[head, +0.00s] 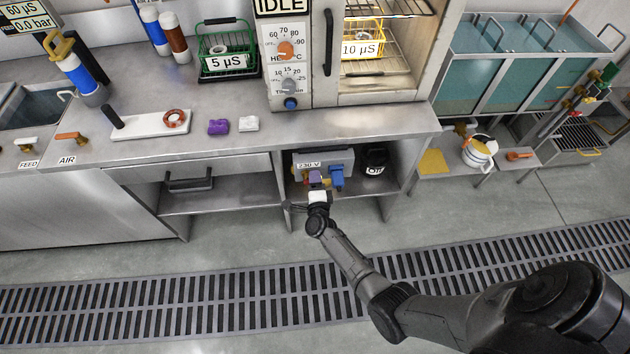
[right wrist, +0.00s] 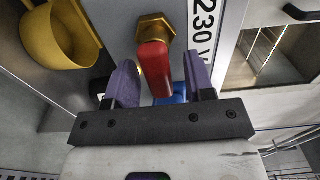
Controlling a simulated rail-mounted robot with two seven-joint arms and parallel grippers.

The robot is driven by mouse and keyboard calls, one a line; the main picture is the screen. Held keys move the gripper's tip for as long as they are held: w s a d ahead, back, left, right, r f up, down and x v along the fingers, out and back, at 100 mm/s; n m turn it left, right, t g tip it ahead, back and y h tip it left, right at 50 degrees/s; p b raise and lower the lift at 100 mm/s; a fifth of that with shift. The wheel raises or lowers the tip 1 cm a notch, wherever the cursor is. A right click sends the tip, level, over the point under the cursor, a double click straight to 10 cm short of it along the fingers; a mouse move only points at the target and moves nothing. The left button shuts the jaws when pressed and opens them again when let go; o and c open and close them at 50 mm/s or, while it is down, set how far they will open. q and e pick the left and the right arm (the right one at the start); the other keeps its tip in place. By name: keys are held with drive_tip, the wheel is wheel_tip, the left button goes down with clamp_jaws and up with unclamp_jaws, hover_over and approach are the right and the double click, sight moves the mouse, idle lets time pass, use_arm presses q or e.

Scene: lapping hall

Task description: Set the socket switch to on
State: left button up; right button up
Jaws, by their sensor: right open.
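The grey socket box (head: 342,160) marked 230 V stands in the open bay under the bench in the head view. In the right wrist view, its red switch lever (right wrist: 153,62) sticks out from a brass hex nut (right wrist: 155,27). My right gripper (head: 316,178) is at the front of the box. It is open, and its purple-padded fingers (right wrist: 161,82) appear on either side of the red lever, with gaps; contact cannot be seen. A blue plug (head: 336,177) is beside the gripper on the box. My left gripper is not in view.
A yellow cup (right wrist: 65,38) is close beside the gripper in the right wrist view. A black can (head: 375,162) stands right of the box. The bench top (head: 355,122) overhangs the bay. The floor in front is clear, with a drain grating (head: 200,305).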

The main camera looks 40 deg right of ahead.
drive_tip(key=shift+s+a, duration=0.1)
drive_tip(key=shift+s, duration=0.05)
drive_tip(key=p+v, duration=0.2)
drive_tip(key=v, duration=1.1)
drive_tip(key=shift+s+a, duration=0.15)
drive_tip(key=shift+s, duration=0.05)
